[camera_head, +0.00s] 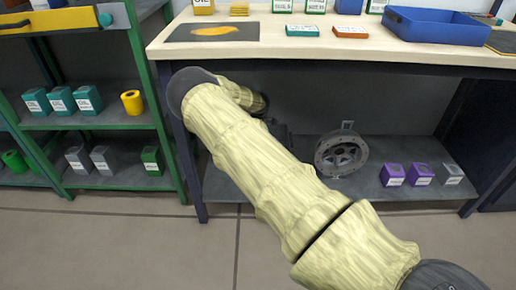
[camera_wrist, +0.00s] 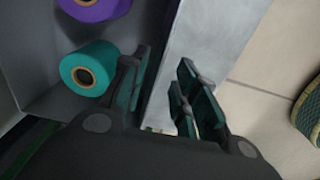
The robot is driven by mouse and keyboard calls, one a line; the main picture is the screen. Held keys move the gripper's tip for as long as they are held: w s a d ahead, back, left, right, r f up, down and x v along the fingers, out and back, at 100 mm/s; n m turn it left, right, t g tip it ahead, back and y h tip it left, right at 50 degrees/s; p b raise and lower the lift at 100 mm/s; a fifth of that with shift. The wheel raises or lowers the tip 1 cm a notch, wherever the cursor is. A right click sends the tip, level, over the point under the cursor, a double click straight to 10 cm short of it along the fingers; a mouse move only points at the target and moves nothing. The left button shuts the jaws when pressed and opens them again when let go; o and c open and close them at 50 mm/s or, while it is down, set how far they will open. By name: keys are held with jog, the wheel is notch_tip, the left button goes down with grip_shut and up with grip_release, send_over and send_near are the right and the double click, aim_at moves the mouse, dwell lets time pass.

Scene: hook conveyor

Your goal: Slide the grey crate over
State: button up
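In the wrist view, a grey surface with raised sides (camera_wrist: 42,102) holds a teal spool (camera_wrist: 88,70) and a purple spool (camera_wrist: 92,8). It may be the grey crate, but I cannot tell it from the shelf. My gripper (camera_wrist: 160,80) is open, its dark green-padded fingers apart. One finger is beside the teal spool; the other is over a pale grey strip (camera_wrist: 212,45). I cannot tell whether either finger touches anything. In the head view, my arm reaches toward the bench's lower part and hides the gripper. No grey crate shows clearly there.
The workbench (camera_head: 300,50) has a blue tray (camera_head: 435,25) on top. Its lower shelf (camera_head: 375,184) holds a round grey metal part (camera_head: 341,154) and purple boxes (camera_head: 406,174). A green-framed rack (camera_head: 165,130) stands at left. The floor (camera_head: 120,240) in front is clear.

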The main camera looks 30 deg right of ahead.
notch_tip(320, 180, down, 11)
jog(key=b, duration=0.4)
jog(key=shift+r, duration=0.1)
dwell(0.4)
jog(key=shift+c, duration=0.3)
grip_shut()
